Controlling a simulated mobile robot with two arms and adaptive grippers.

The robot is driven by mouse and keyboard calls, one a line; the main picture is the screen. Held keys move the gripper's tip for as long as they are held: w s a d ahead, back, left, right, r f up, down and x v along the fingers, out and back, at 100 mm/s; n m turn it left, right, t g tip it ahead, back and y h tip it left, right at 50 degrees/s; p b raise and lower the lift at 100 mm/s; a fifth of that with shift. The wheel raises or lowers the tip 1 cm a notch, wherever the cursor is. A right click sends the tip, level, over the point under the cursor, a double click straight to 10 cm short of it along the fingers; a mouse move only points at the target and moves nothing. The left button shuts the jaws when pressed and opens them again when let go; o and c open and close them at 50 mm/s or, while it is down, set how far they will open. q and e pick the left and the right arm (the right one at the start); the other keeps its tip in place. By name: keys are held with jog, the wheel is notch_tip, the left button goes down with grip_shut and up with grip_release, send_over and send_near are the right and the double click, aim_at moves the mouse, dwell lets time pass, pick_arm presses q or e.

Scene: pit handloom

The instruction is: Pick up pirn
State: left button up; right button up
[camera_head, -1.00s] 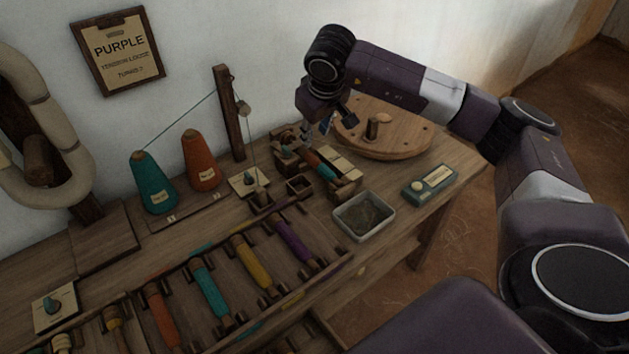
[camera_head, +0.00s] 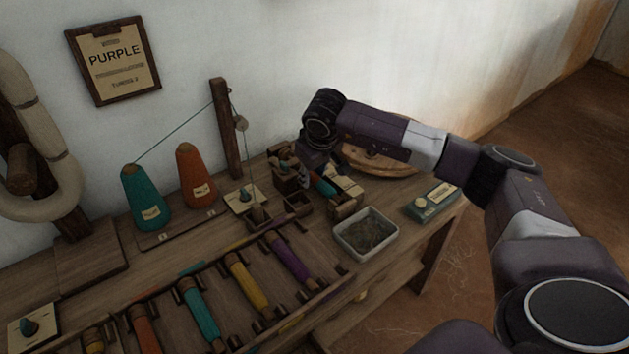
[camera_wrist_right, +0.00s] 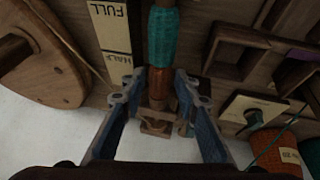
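The pirn in the winding stand, wound with teal thread (camera_wrist_right: 163,38), has a bare brown end (camera_wrist_right: 158,86). It also shows in the head view as a teal pirn (camera_head: 326,186). My right gripper (camera_wrist_right: 160,78) is open, with a blue-grey finger on each side of the bare end. Small gaps show between the fingers and the pirn. In the head view the right wrist is just above the stand and hides part of it. Orange, teal (camera_head: 200,308), yellow (camera_head: 249,284) and purple (camera_head: 291,256) pirns lie in the long rack. My left gripper is not in view.
A gauge block marked FULL and HALF (camera_wrist_right: 111,22) is beside the pirn. A round wooden disc (camera_head: 375,160) stands behind the wrist. A grey tray (camera_head: 366,233) and a green box (camera_head: 432,201) are at the right. Teal and orange cones (camera_head: 196,176) stand at the left.

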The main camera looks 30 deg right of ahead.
grip_shut()
jog(key=shift+r, duration=0.1)
